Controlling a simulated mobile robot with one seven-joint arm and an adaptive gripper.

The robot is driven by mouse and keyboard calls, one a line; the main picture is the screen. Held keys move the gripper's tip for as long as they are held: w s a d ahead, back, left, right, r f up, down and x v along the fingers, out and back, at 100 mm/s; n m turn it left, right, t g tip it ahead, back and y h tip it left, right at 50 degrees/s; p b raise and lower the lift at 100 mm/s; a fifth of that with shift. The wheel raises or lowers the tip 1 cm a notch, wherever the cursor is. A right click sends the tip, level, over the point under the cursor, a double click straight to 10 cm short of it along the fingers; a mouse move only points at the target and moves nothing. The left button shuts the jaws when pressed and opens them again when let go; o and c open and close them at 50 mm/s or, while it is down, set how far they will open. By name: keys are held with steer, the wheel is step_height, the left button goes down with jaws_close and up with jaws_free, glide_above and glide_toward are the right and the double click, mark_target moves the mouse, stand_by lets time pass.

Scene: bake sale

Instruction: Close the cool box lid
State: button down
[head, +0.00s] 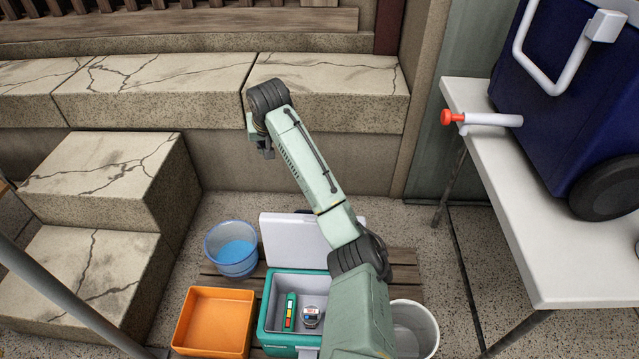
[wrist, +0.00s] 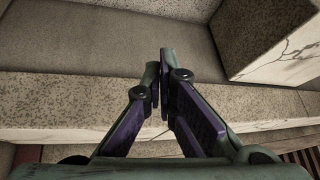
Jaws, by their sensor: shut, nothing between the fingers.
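The teal cool box (head: 264,325) stands open on a low slatted wooden platform in the head view. Its white lid (head: 295,238) is swung back behind the box, away from me. Inside lie a green item with coloured marks (head: 290,311) and a small round-faced item (head: 311,317). My arm hides part of the box's right side and part of the lid. My gripper (head: 266,150) is up and beyond the lid, in front of the stone ledge, touching neither box nor lid.
An orange bin (head: 213,322) stands left of the box and a blue bucket (head: 231,250) behind that. A white bucket (head: 415,330) is on the right. A white table (head: 520,230) at right bears a large dark blue wheeled cooler (head: 560,100). Stone steps (head: 100,180) rise at left.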

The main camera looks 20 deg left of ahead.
steer(key=w+d+f+m+g+h+p, duration=0.1)
steer(key=d+f+m+g+h, duration=0.15)
steer(key=d, duration=0.55)
steer(key=d+f+m+g+h, duration=0.1)
steer(key=d+f+g+h, duration=0.15)
steer(key=d, duration=0.45)
step_height(320, 180, down, 11)
steer(key=t+y, duration=0.1)
steer(key=shift+s+d+r, duration=0.3)
steer(key=shift+s+r, duration=0.15)
steer(key=shift+s, duration=0.35)
steer(key=shift+s+d+r, duration=0.25)
steer(key=shift+s+r, duration=0.2)
steer(key=shift+s, duration=0.3)
